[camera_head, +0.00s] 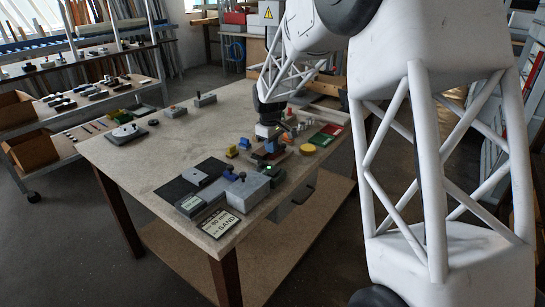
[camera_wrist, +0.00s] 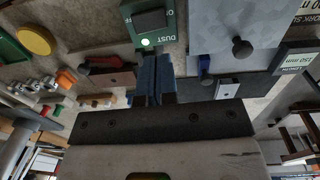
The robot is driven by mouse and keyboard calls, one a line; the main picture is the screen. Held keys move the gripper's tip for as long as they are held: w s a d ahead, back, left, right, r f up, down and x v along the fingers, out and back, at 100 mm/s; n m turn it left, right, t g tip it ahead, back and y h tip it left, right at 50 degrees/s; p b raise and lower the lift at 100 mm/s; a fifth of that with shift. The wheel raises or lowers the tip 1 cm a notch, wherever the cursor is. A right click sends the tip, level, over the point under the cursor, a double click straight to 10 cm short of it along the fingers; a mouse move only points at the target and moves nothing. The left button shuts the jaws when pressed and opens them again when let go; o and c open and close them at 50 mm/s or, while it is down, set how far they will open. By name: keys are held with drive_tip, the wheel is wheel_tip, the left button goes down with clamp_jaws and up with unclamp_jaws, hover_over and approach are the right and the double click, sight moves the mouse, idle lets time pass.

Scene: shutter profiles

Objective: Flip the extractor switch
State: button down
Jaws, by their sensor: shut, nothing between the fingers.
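The extractor switch (camera_wrist: 153,22) is a green plate with a black rocker and the white word DUST, at the top of the wrist view. A small lamp on it glows pale green. In the head view the switch (camera_head: 270,170) is a small box with a green light near the table's front right. My gripper (camera_wrist: 152,62) has its two blue fingers together, with nothing between them. The fingertips lie just below the switch plate in the wrist view; I cannot tell whether they touch it. The head view shows my gripper (camera_head: 270,145) low over the table, behind the switch.
A grey block machine (camera_head: 246,190) stands left of the switch, with a sign (camera_head: 221,223) at the table edge. A yellow disc (camera_head: 308,149) and a red-green tray (camera_head: 326,136) lie to the right. The table's (camera_head: 165,165) left middle is clear.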

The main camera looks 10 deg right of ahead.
drive_tip(key=shift+s+a+r, duration=0.15)
drive_tip(key=shift+r, duration=1.05)
drive_tip(key=shift+s+a+r, duration=0.15)
drive_tip(key=shift+r, duration=1.05)
drive_tip(key=s+d+r+m, duration=0.1)
drive_tip(key=s+r+m, duration=0.15)
drive_tip(key=s, duration=0.65)
drive_tip(key=s+d+r+m+t, duration=0.1)
drive_tip(key=s+d+r, duration=0.15)
drive_tip(key=s, duration=0.55)
drive_tip(key=s+d+r+m, duration=0.1)
drive_tip(key=s+r, duration=0.3)
drive_tip(key=s, duration=0.5)
drive_tip(key=s+f+m, duration=0.2)
drive_tip(key=s, duration=0.9)
drive_tip(key=s+d+f+m+t, duration=0.1)
drive_tip(key=s+f+m, duration=0.1)
drive_tip(key=s, duration=1)
drive_tip(key=shift+s+d+m, duration=0.2)
drive_tip(key=shift+s+m, duration=0.05)
drive_tip(key=shift+m, duration=0.1)
